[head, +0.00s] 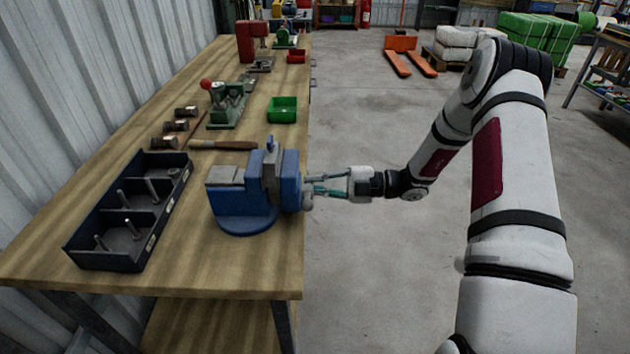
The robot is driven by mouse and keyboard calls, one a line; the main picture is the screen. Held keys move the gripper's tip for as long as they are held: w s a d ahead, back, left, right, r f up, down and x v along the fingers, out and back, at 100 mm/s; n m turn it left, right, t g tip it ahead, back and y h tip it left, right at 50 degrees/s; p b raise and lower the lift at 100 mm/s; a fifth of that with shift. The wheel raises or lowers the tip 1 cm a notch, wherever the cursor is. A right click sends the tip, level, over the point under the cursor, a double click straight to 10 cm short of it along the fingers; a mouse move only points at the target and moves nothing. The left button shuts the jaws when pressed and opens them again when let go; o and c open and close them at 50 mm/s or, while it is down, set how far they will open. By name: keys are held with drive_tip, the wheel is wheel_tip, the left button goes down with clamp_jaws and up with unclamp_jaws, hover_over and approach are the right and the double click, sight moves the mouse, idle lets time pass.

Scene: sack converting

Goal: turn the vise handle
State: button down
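The blue vise (245,203) stands on a round base near the front right edge of the wooden workbench (205,262). A small upright piece (270,147) sticks up at its jaws. The grey end of its screw (307,200) faces right, past the bench edge. My gripper (314,188) reaches in from the right, level with this screw end, its thin fingertips at or very close to it. The handle bar cannot be made out clearly; the fingers and vise body may hide it. The fingers are too small to show whether they are open, shut or touching the handle.
A black divided tray (128,262) with upright pins lies left of the vise. A wooden-handled tool (222,145), a green bin (283,110) and a green machine (228,106) with a red knob lie behind. Open floor (385,290) lies right of the bench; an orange pallet jack (405,52) stands far off.

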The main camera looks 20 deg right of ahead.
drive_tip(key=shift+s+d+f+m, duration=0.1)
drive_tip(key=shift+f+m, duration=0.2)
drive_tip(key=shift+m, duration=0.2)
drive_tip(key=c, duration=1.6)
unclamp_jaws()
drive_tip(key=v, duration=0.8)
